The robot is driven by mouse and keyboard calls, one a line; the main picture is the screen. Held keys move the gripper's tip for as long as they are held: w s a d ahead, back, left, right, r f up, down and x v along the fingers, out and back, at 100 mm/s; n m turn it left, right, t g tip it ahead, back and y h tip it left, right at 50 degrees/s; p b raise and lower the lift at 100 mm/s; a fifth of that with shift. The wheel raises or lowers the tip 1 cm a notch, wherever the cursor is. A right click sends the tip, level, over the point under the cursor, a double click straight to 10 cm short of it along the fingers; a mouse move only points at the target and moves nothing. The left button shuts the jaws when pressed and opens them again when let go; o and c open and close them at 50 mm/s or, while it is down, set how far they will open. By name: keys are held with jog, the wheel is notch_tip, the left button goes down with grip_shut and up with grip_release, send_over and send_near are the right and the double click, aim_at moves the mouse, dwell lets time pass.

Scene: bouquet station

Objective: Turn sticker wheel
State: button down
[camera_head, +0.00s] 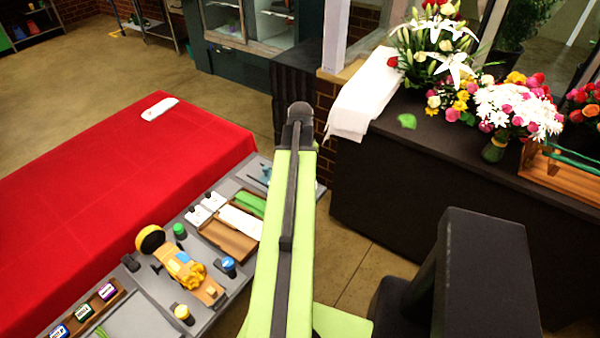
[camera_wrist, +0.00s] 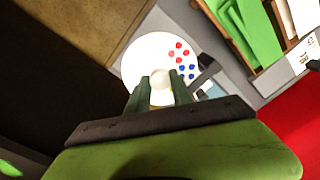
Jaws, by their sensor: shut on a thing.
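The sticker wheel (camera_wrist: 142,60) is a round white disc with several red and blue dots on its right side, seen in the wrist view. A pale round knob (camera_wrist: 160,77) stands at its middle. My gripper (camera_wrist: 162,84) has its two dark green fingers on either side of the knob and is shut on it. The lower part of the wheel is hidden by the fingers and the gripper body. A small dark pointer-like piece (camera_wrist: 207,68) is at the wheel's right edge. In the head view my arm hides the gripper and most of the wheel.
A wooden tray (camera_head: 228,238) with green and white strips lies left of my arm; its green sheets (camera_wrist: 245,30) show in the wrist view. A yellow tape dispenser (camera_head: 183,268) stands on the grey bench. A red-covered table (camera_head: 110,190) is beyond. Flowers (camera_head: 505,110) stand on a dark counter at right.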

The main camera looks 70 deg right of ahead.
jog(key=shift+s+n, duration=0.15)
jog(key=shift+n, duration=1.55)
jog(key=c, duration=1.1)
grip_release()
notch_tip(320, 180, up, 18)
jog(key=p, duration=1.7)
jog(key=shift+d+f+p, duration=0.15)
jog(key=shift+f+p, duration=0.05)
jog(key=shift+p, duration=0.1)
jog(key=shift+f, duration=0.1)
